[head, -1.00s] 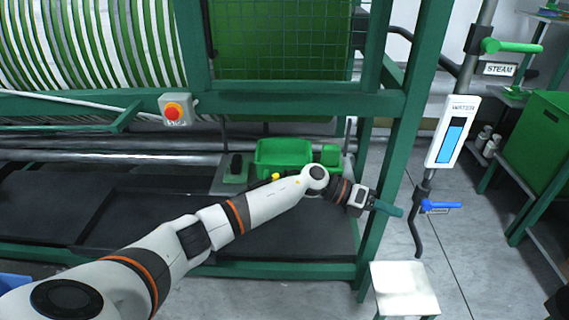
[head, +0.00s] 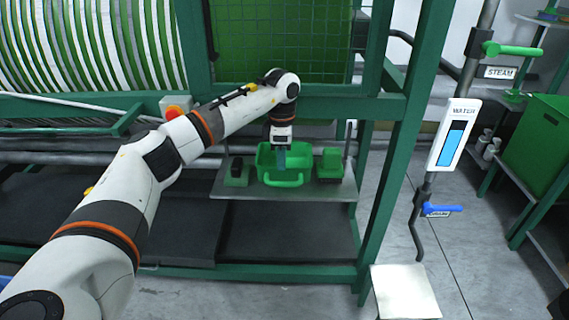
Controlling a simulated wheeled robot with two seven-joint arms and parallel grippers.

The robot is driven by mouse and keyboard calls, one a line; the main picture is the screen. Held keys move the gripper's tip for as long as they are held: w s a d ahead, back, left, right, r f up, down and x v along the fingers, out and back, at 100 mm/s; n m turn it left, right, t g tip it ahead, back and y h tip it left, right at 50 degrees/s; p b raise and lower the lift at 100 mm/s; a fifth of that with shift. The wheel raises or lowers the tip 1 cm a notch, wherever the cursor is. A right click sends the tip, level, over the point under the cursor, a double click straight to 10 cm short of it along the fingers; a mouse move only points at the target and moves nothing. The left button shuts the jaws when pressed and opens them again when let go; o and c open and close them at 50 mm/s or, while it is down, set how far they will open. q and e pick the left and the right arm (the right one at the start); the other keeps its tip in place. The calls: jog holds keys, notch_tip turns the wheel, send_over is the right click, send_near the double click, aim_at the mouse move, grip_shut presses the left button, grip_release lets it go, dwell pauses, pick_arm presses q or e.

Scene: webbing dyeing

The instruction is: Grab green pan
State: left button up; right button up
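The green pan (head: 268,157) is a tub with a loop handle (head: 284,181) at its front. It sits on a grey metal shelf (head: 230,189) inside the green machine frame. My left gripper (head: 281,158) points down over the pan, its fingers in front of or within the pan's opening. Whether its fingers are apart or closed is too small to tell, and contact with the pan is not clear. My arm hides part of the pan's back edge. My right gripper is not in view.
A green frame post (head: 391,190) rises at the right.

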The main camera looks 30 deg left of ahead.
aim_at(284, 172)
pick_arm(q)
jog(key=f, duration=0.3)
jog(key=f+p, duration=0.1)
jog(key=f, duration=0.1)
jog(key=shift+w+d+f, duration=0.1)
jog(key=shift+w+f, duration=0.2)
jog(key=shift+f, duration=0.05)
grip_shut()
jog(key=shift+r, duration=0.1)
